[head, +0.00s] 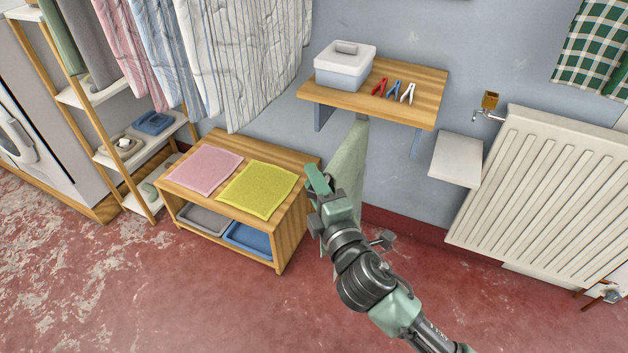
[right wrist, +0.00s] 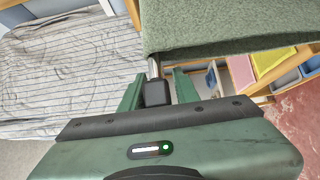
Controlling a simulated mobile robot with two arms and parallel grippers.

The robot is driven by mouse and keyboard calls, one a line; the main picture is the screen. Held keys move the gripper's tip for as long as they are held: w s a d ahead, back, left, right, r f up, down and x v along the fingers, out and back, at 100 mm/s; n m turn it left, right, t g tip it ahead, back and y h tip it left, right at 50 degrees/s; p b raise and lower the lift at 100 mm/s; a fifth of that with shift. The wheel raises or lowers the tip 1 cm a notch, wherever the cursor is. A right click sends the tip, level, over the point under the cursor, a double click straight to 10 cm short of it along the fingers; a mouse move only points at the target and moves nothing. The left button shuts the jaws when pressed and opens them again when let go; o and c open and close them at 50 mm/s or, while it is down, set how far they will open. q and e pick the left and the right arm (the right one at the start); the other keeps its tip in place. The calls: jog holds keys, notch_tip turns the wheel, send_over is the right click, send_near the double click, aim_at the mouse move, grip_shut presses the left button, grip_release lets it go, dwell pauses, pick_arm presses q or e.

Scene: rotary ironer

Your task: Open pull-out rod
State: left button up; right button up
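The pull-out rod ends in a black knob (right wrist: 156,93) on a short silver shaft (right wrist: 153,68), seen in the right wrist view. A green towel (right wrist: 220,28) hangs beside the shaft; in the head view this towel (head: 349,165) hangs below the wooden wall shelf. My right gripper (right wrist: 158,85) has its green fingers on both sides of the knob, close against it, and looks shut on it. In the head view my right gripper (head: 318,182) is in front of the towel, and the rod is hidden there. My left gripper is not in view.
A low wooden bench (head: 295,222) with pink and yellow cloths stands left of my right gripper. A radiator (head: 545,185) is at the right. The red floor in front is clear.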

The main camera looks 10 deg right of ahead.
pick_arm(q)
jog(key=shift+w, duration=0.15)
pick_arm(e)
jog(key=s+d, duration=0.1)
jog(key=s, duration=0.6)
jog(key=shift+s+d, duration=0.25)
jog(key=shift+s, duration=0.1)
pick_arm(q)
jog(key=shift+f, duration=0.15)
